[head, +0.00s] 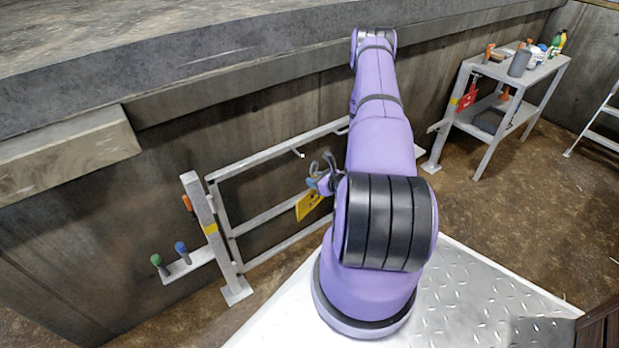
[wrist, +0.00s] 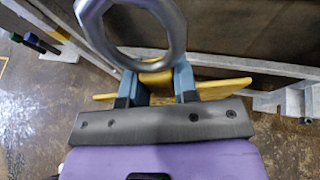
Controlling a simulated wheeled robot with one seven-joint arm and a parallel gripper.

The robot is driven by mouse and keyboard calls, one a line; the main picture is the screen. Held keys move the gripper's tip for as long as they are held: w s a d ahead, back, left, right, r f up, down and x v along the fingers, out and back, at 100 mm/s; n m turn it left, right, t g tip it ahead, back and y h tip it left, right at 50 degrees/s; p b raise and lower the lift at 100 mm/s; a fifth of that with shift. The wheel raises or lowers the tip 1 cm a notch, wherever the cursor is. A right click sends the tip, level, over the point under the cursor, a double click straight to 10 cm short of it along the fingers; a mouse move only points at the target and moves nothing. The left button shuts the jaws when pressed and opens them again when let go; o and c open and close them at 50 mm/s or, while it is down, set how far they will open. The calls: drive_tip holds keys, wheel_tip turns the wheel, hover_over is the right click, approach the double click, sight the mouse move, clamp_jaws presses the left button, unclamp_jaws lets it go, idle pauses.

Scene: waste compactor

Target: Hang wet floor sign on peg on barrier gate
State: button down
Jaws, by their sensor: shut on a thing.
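The yellow wet floor sign (head: 308,205) hangs below my gripper (head: 322,183) in the head view, in front of the barrier gate. In the wrist view, the sign (wrist: 222,88) lies between and behind the blue fingers of my gripper (wrist: 158,82), which is shut on it. A large grey metal ring (wrist: 178,45) stands at the fingers and appears to belong to the sign. The barrier gate (head: 222,212) is a grey frame along the wall. A small peg (head: 298,153) sticks out from its top rail, left of and above my gripper, apart from the sign.
The gate's post (head: 210,235) has a side bar with green and blue handles (head: 168,258). A grey table (head: 510,95) with tools and bottles stands at the right back. A concrete ledge (head: 190,75) runs above the gate. The floor between gate and table is open.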

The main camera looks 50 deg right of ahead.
drive_tip(key=w+d+f, duration=0.2)
drive_tip(key=w, duration=0.8)
drive_tip(key=shift+d, duration=0.25)
idle(1.1)
idle(0.6)
drive_tip(key=c, duration=0.8)
unclamp_jaws()
drive_tip(key=shift+s, duration=0.1)
drive_tip(key=v, duration=1)
drive_tip(key=shift+s+r, duration=0.25)
drive_tip(key=shift+s, duration=0.05)
drive_tip(key=shift+s, duration=0.1)
